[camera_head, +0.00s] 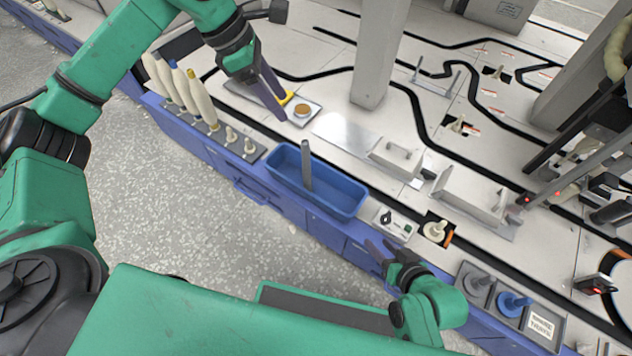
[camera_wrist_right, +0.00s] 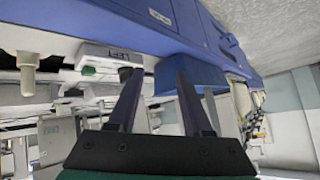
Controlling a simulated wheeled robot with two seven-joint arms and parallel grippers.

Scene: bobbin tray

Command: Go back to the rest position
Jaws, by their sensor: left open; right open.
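My left gripper (camera_head: 271,92) is at the upper left of the head view, low over the worktop beside a small plate with a round tan piece (camera_head: 302,110). Its jaws are open and look empty. My right gripper (camera_head: 378,255) is at the front edge of the bench, below the blue tray (camera_head: 340,202). In the right wrist view its two fingers (camera_wrist_right: 156,95) stand apart with nothing between them. The blue tray also shows beyond the fingers there (camera_wrist_right: 185,72). A grey upright rod (camera_head: 306,165) stands in the tray.
Several bobbins (camera_head: 203,100) stand in a rack at the left end. A small switch box (camera_head: 393,222) and a cream knob (camera_head: 436,231) lie right of the tray. A grey post (camera_head: 380,50) rises behind. The floor (camera_head: 170,195) in front of the bench is clear.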

